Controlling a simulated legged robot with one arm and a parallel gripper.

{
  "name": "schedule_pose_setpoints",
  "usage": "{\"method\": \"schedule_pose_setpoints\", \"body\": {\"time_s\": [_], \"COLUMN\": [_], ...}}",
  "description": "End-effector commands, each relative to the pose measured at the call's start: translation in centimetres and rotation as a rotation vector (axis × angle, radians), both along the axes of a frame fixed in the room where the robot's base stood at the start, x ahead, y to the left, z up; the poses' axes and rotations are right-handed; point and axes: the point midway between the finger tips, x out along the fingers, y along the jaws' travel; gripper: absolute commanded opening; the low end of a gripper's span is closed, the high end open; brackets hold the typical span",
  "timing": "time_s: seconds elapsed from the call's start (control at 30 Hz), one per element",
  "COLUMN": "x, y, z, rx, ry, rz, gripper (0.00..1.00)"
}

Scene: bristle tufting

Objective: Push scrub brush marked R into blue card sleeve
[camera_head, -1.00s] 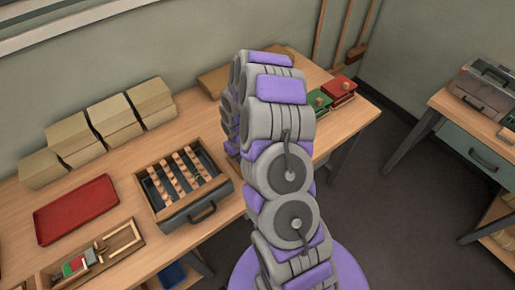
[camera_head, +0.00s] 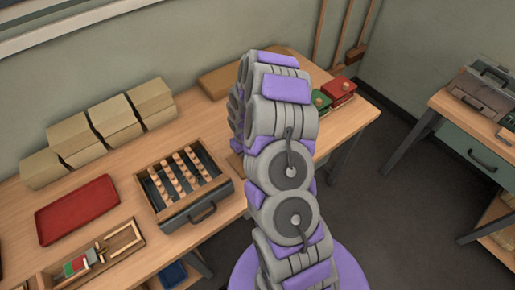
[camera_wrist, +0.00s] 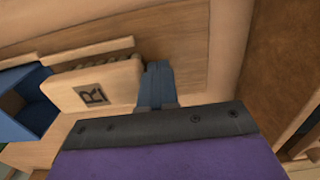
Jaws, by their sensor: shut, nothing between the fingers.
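In the wrist view the scrub brush marked R (camera_wrist: 108,90) is a pale wooden block with a dark R label and a row of bristle tufts along its upper edge. The blue card sleeve (camera_wrist: 38,112) lies to its left, with its open end near the brush's left end. My gripper (camera_wrist: 157,86) is shut and empty, with its blue-grey fingers beside the brush's right end. I cannot tell whether they touch it. In the head view my arm hides the gripper, and I cannot make out the brush or the sleeve.
In the head view the bench holds a tufting tray (camera_head: 212,203), a red tray (camera_head: 62,212), card boxes (camera_head: 115,118), and green and red blocks (camera_head: 338,90) at the right end.

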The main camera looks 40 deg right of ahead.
Motion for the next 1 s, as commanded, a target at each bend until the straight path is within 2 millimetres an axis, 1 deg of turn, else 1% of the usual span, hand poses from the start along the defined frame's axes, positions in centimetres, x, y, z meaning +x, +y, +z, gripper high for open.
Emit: {"method": "schedule_pose_setpoints", "body": {"time_s": [1.0], "x": [0.1], "y": [-3.7], "z": [0.0], "rx": [0.000], "ry": [0.001], "rz": [0.000], "gripper": [0.00]}}
